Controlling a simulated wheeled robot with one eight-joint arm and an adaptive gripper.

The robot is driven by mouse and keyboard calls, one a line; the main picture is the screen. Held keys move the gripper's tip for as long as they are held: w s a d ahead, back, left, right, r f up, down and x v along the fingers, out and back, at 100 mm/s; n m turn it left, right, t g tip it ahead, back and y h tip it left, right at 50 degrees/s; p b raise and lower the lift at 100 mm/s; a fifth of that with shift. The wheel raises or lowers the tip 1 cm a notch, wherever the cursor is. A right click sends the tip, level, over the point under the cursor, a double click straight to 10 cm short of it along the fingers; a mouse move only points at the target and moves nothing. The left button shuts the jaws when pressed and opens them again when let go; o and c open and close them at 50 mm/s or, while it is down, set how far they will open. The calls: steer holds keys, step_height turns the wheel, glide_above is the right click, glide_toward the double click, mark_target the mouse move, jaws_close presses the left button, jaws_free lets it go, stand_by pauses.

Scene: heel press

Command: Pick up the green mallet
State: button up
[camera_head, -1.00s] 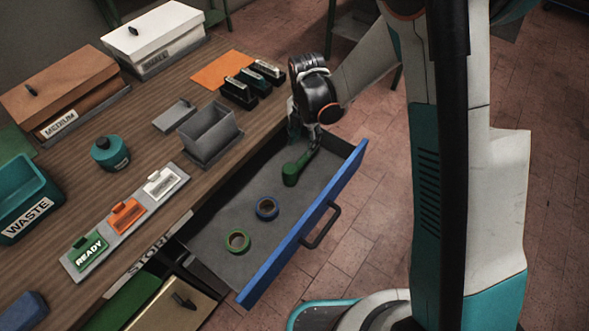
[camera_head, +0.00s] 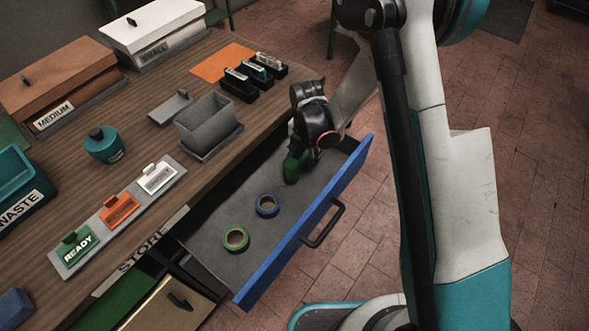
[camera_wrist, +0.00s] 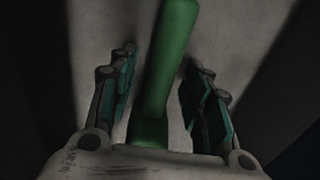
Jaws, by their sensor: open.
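The green mallet (camera_head: 293,167) lies in the open drawer (camera_head: 213,228), near its far right end. In the head view my gripper (camera_head: 303,150) is down over the mallet and hides most of it. In the wrist view the mallet (camera_wrist: 172,65) runs lengthwise between the two open fingers of my gripper (camera_wrist: 160,90). Clear gaps show on both sides, so neither finger touches it there. The near end of the mallet passes behind the gripper body.
A blue tape roll (camera_head: 268,205) and a green tape roll (camera_head: 236,239) lie in the drawer. The blue drawer front (camera_head: 300,238) and the worktop edge bound the space around my gripper. A grey open box (camera_head: 207,130) stands on the worktop nearby.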

steer(key=shift+r, duration=0.1)
jaws_close()
